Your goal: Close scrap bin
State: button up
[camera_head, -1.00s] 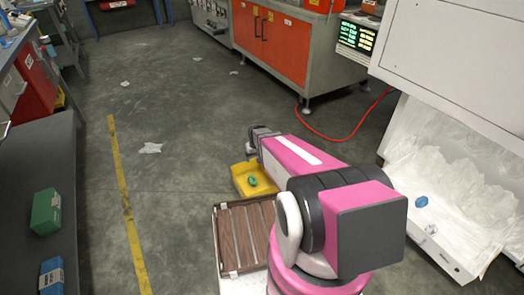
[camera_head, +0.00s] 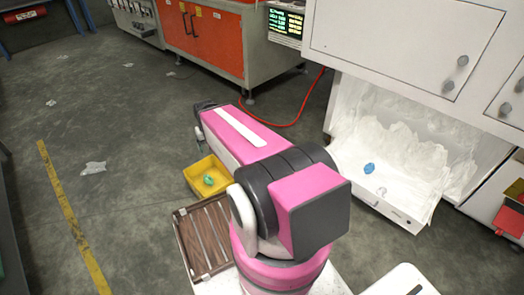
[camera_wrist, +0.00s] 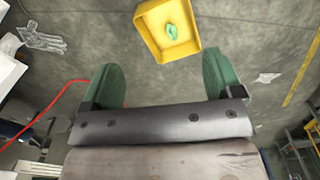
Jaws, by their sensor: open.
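The scrap bin (camera_head: 394,214) appears to be the white pull-out bin under the white cabinet at the right of the head view. It stands open, lined with crumpled white film, with a blue item (camera_head: 369,168) and a small pale item (camera_head: 381,191) in it. In the wrist view my gripper (camera_wrist: 162,78) has its two green fingers wide apart with nothing between them. In the head view my arm reaches forward, left of the bin and well apart from it. The gripper's fingers are mostly hidden there.
A yellow tray (camera_head: 189,177) with a green item (camera_head: 208,180) lies ahead of my gripper. A brown slatted panel (camera_head: 181,236) is beside my base. A red hose (camera_head: 291,122) crosses the floor near an orange-doored cabinet (camera_head: 207,40). Floor at left is mostly clear.

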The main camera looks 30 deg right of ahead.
aim_at(414, 181)
jog(key=z, duration=2.45)
jog(key=i+j+z, duration=0.2)
jog(key=i+z, duration=0.3)
